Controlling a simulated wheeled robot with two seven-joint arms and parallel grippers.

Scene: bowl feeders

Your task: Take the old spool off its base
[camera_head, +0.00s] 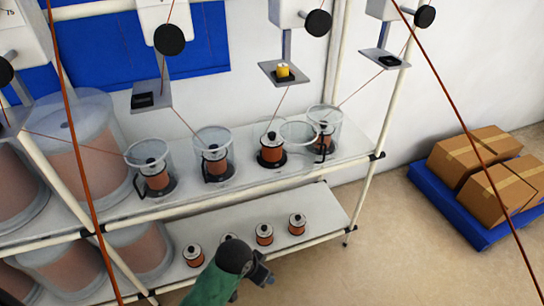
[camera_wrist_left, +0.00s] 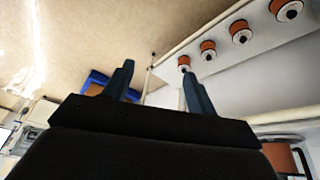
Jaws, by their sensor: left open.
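On the upper shelf, one copper-coloured spool (camera_head: 271,156) stands upright on a dark base without a clear cup around it. I take it as the old spool. Other copper spools (camera_head: 156,179) (camera_head: 216,163) stand on dark bases inside clear cups. A clear cup (camera_head: 299,133) sits just right of the uncovered spool, overlapping the rightmost cup (camera_head: 324,118) in the picture. My left gripper (camera_head: 266,270) is low in front of the lower shelf, well below the uncovered spool. In the left wrist view it is open (camera_wrist_left: 158,85), with nothing between its fingers.
Several smaller spools (camera_head: 264,234) (camera_wrist_left: 240,32) stand on the lower shelf (camera_head: 325,214), close to my left gripper. Large clear drums are at left. Wires run down from the machines above. Boxes (camera_head: 490,160) on a blue pallet (camera_head: 430,190) stand at right; the floor between is clear.

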